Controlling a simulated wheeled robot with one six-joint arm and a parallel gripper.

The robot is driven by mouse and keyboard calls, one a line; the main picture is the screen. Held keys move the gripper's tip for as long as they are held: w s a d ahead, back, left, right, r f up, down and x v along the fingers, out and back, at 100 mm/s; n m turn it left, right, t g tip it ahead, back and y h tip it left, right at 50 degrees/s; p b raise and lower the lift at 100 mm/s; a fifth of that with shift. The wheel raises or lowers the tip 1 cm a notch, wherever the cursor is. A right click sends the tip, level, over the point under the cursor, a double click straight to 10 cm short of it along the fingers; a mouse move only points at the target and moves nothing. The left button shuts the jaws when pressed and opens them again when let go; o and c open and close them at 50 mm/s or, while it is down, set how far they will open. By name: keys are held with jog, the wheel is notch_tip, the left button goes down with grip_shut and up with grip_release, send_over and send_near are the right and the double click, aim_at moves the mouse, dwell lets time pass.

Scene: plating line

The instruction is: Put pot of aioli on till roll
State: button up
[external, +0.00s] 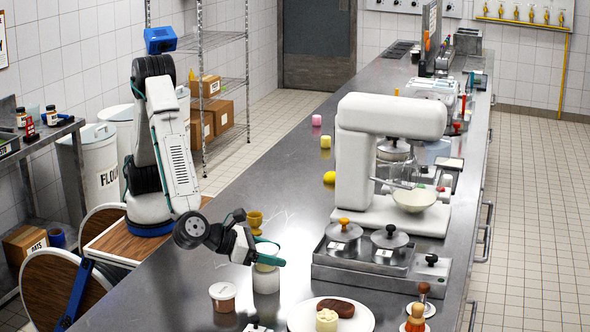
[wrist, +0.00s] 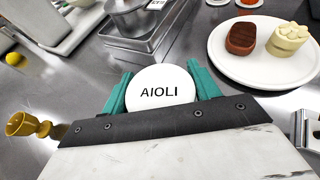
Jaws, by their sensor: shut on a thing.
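The pot of aioli, with a round white lid marked AIOLI (wrist: 160,92), is between the two teal fingers of my gripper (wrist: 162,88) in the wrist view. My gripper (external: 266,254) is shut on it. In the external view the pot's pale side (external: 265,267) shows just under the near finger. Directly below is a plain white cylinder, seemingly the till roll (external: 266,282), upright on the counter. The pot is lined up over it, and I cannot tell whether they touch. The roll is hidden in the wrist view.
A brown lidded tub (external: 222,296) stands left of the roll, and a yellow goblet (external: 254,222) behind it. A white plate (external: 296,322) with food is at the front right. A steel tray unit (external: 330,268) and a white mixer (external: 352,170) stand to the right.

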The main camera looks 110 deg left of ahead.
jog(key=o, duration=1)
jog(key=shift+f, duration=0.15)
